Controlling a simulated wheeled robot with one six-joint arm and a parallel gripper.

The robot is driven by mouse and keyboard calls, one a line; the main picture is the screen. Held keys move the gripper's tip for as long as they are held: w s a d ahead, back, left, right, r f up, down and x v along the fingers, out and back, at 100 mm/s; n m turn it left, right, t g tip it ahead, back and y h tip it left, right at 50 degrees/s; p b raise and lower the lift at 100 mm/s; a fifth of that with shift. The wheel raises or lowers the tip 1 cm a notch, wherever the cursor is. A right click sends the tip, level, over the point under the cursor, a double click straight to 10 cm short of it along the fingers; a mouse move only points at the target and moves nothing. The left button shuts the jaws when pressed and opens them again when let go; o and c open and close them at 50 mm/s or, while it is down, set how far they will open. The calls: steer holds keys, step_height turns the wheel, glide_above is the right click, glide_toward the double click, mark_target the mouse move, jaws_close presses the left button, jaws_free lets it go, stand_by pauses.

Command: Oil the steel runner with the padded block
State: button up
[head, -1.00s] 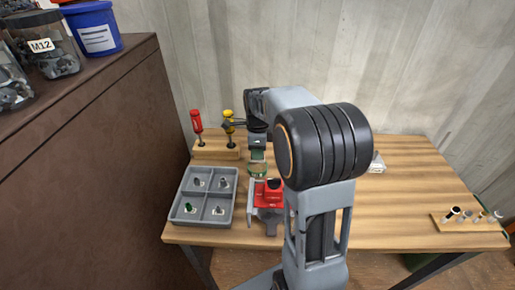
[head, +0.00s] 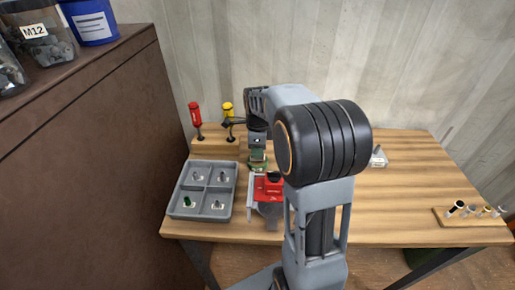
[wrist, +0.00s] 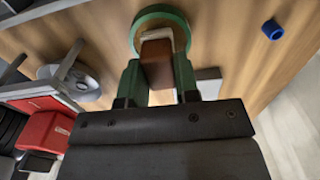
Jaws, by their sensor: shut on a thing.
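My gripper (wrist: 157,82) is shut on the padded block (wrist: 157,62), a brown block with a pale pad at its far end. In the wrist view the pad end overlaps a round green-rimmed dish (wrist: 140,17); I cannot tell whether they touch. In the head view my gripper (head: 257,160) is small and partly hidden by my arm, behind a red device (head: 266,187) on the bench. A pale straight bar (head: 250,204) beside the red device may be the steel runner, but I cannot tell for sure.
A grey four-part tray (head: 173,206) with small parts stands left. A wooden rack (head: 207,152) behind it holds red and yellow tools. Another rack (head: 455,222) with several small pieces stands at the right. The bench (head: 400,195) is mostly bare between. A tall brown cabinet stands left.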

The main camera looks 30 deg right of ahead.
steer(key=shift+f, duration=0.6)
stand_by(1.3)
steer(key=shift+r, duration=0.15)
steer(key=shift+r+p, duration=2.7)
steer(key=shift+r, duration=0.75)
